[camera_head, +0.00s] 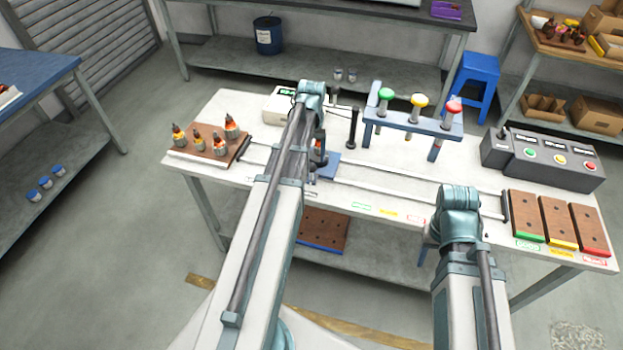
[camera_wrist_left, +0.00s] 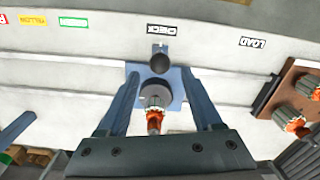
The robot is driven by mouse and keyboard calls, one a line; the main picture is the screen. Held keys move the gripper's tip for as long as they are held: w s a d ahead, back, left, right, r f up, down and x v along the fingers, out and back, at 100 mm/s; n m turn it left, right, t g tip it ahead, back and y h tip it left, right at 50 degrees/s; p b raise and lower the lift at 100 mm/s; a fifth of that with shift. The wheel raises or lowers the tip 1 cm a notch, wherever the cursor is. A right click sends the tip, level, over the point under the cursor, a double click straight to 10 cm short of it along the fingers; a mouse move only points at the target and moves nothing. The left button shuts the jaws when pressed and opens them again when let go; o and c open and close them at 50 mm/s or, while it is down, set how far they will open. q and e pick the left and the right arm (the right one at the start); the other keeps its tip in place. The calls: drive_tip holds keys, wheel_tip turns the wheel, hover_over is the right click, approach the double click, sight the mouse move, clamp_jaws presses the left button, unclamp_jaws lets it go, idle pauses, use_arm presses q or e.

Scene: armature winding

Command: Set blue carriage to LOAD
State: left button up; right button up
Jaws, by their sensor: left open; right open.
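The blue carriage (camera_head: 331,161) sits on the twin rails near the middle of the table, right of the rack of armatures. In the left wrist view its blue plate (camera_wrist_left: 176,86) carries a grey round part, an orange-tipped armature (camera_wrist_left: 154,121) and a dark round knob (camera_wrist_left: 160,62). It stands by the middle label (camera_wrist_left: 161,30), away from the LOAD label (camera_wrist_left: 252,43) at right. My left gripper (camera_wrist_left: 161,76) is open, its fingers on either side of the carriage parts. I cannot tell whether they touch. In the head view my left arm hides much of this. My right gripper is out of view.
An armature rack (camera_head: 207,144) stands at the left rail end. A blue stand with green, yellow and red knobs (camera_head: 412,119) is behind the rails. A button box (camera_head: 543,160) and coloured trays (camera_head: 559,222) are at right. The rails right of the carriage look clear.

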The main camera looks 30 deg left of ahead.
sight(311, 173)
use_arm(q)
wheel_tip(311, 173, down, 9)
drive_tip(key=b, duration=0.8)
drive_tip(key=shift+f, duration=0.1)
drive_tip(key=shift+c, duration=0.4)
clamp_jaws()
idle(0.6)
